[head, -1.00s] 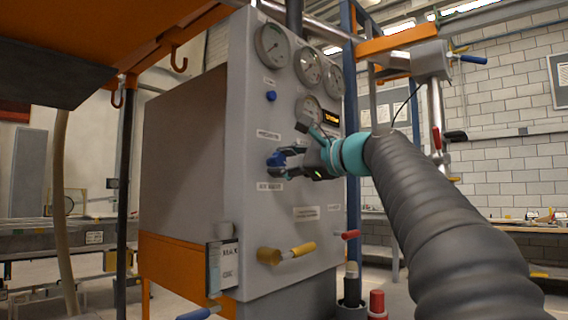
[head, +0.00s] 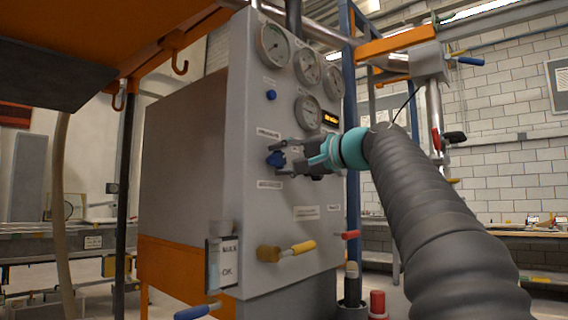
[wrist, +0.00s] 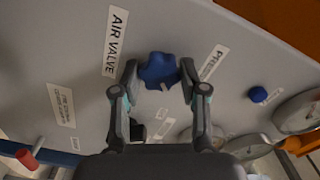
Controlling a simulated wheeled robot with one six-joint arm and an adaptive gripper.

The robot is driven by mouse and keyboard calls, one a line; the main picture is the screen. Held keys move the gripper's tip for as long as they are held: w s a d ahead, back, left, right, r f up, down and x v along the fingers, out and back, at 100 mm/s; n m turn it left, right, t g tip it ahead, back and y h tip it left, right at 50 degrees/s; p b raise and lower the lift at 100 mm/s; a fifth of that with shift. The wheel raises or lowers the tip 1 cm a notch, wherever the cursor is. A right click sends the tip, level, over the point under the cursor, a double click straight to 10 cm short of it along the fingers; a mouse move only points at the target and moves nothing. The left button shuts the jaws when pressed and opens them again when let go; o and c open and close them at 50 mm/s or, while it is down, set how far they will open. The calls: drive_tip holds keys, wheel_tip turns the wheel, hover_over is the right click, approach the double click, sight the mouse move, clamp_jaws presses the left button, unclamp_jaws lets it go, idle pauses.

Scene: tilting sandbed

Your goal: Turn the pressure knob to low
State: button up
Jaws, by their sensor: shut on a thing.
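The blue lobed pressure knob (head: 276,159) is on the grey panel (head: 250,215), between the PRESSURE label (head: 268,133) above it and the AIR VALVE label (head: 270,184) below. In the wrist view the knob (wrist: 158,69) sits between both fingertips, with a small pale mark on its edge. My gripper (wrist: 159,72) is shut on the knob, one finger on each side. In the head view my gripper (head: 284,160) reaches it from the right and partly hides it. The knob's scale, if any, cannot be made out.
Several round gauges (head: 273,44) and a lit display (head: 331,118) are above on the panel. A small blue button (head: 271,95) is over the knob. A yellow-handled valve (head: 286,251) and a red handle (head: 346,235) stick out below. A MAX/OK card (head: 222,264) is at lower left.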

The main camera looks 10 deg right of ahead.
drive_tip(key=n+b, duration=0.1)
drive_tip(key=n, duration=0.4)
drive_tip(key=shift+n, duration=0.3)
drive_tip(key=shift+n+b, duration=0.65)
drive_tip(key=shift+n, duration=1.45)
drive_tip(key=o, duration=1.1)
drive_tip(key=shift+s, duration=0.1)
drive_tip(key=v, duration=1.1)
drive_tip(key=shift+s+d, duration=0.25)
drive_tip(key=shift+s, duration=0.05)
